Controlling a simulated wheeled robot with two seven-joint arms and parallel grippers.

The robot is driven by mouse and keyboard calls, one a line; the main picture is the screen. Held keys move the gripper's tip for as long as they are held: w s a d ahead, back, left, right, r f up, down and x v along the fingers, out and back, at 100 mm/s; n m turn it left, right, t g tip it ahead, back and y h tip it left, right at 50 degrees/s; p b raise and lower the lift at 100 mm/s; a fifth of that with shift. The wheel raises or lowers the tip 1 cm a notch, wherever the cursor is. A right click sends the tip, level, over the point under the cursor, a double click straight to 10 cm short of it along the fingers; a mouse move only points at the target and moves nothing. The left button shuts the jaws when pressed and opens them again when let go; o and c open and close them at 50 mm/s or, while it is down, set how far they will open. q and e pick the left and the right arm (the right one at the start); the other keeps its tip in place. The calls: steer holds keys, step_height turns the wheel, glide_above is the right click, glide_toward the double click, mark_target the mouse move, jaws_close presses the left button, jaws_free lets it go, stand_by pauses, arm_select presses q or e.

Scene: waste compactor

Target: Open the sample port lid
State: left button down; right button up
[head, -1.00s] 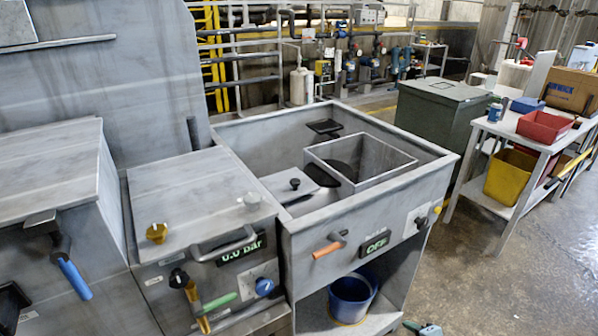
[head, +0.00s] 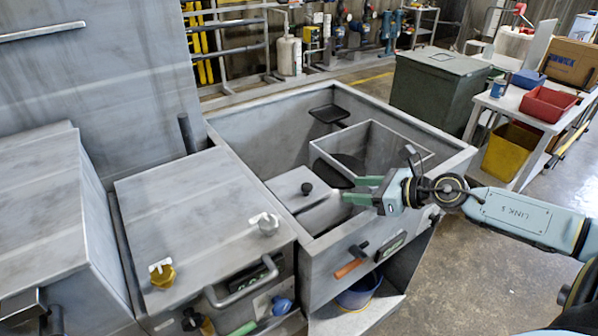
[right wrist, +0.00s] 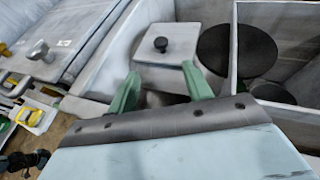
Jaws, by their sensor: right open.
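A flat grey square lid with a black knob (head: 307,188) lies inside the open-topped metal basin, and I take it to be the sample port lid (head: 287,185). It looks shut. In the right wrist view the lid (right wrist: 178,50) lies just beyond my fingertips, with its knob (right wrist: 161,44) upright. My right gripper (head: 349,190) is open and empty, its green fingers pointing left toward the knob from the right. In the right wrist view the fingers (right wrist: 159,82) straddle the near side of the lid, apart from the knob. My left gripper is out of view.
A square-walled opening (head: 395,140) stands right of the lid. The basin's front wall (head: 325,265) carries an orange handle (head: 350,268). A closed chamber (head: 200,215) with a bar handle stands left. A green bin (head: 437,95) and a table are behind right.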

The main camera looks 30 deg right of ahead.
steer(key=w, duration=0.1)
steer(key=p, duration=0.1)
glide_toward(308, 186)
steer(key=w+a, duration=0.1)
steer(key=w, duration=0.2)
steer(key=w+a+f, duration=0.2)
steer(key=shift+w+f, duration=0.35)
steer(key=shift+w, duration=0.05)
steer(key=shift+x, duration=0.85)
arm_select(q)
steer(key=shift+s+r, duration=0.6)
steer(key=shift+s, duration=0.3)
arm_select(e)
jaws_close()
